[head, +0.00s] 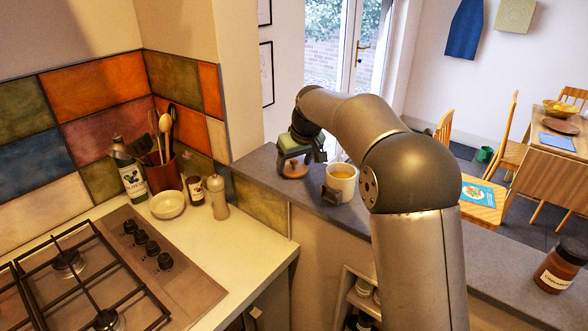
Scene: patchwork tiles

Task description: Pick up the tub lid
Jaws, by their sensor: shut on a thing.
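The tub lid looks to be the small round brown wooden piece (294,170) with a raised middle, above the grey ledge in the head view. My gripper (297,160) is at the end of the arm, reaching down over the ledge, and is shut on this lid. The fingers partly hide the lid's top. I cannot tell whether its underside still touches the ledge.
A white mug (342,180) with yellowish contents stands just right of the lid, with a small dark block (331,195) in front. A brown jar (560,266) stands at the ledge's right end. A pepper mill (217,196) and white bowl (167,204) stand on the lower counter.

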